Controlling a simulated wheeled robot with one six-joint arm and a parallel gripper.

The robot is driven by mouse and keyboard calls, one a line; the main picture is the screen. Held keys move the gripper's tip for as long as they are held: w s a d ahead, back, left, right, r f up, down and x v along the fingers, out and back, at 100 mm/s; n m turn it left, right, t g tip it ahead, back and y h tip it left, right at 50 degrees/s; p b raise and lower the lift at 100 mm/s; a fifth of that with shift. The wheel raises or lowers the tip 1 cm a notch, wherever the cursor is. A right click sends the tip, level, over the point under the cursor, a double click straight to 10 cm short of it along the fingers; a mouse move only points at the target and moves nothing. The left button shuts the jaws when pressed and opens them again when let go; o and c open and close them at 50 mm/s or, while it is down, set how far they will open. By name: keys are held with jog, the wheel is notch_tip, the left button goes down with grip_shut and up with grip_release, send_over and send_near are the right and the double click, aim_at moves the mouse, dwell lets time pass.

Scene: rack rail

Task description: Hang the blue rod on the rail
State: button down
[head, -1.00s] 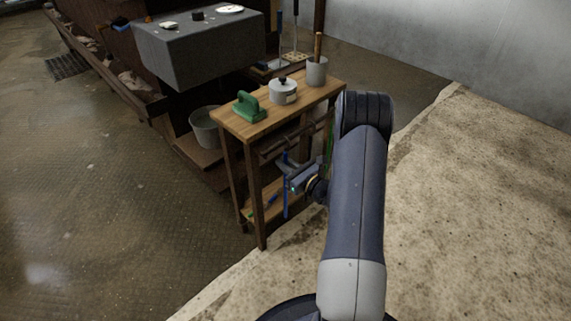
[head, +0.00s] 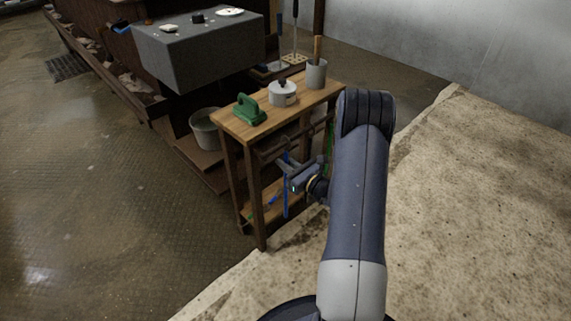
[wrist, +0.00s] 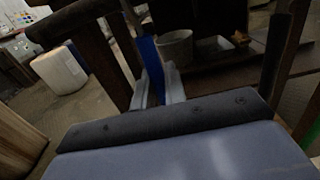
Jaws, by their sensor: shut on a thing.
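The blue rod (head: 286,198) hangs roughly upright below my gripper (head: 287,166), in front of the wooden stand. My gripper is shut on its upper part. In the wrist view the blue rod (wrist: 151,62) shows between the two pale fingers (wrist: 158,88). The rail (head: 268,154) is a dark bar below the stand's top, just above and behind my gripper. I cannot tell whether the rod touches it. My gripper hides part of the rod.
A bucket (head: 205,131) stands behind left.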

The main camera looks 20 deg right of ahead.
jog(key=shift+r, duration=0.1)
jog(key=shift+s+d+r+p, duration=0.2)
jog(key=shift+s+r+p, duration=0.15)
jog(key=shift+s+r, duration=0.2)
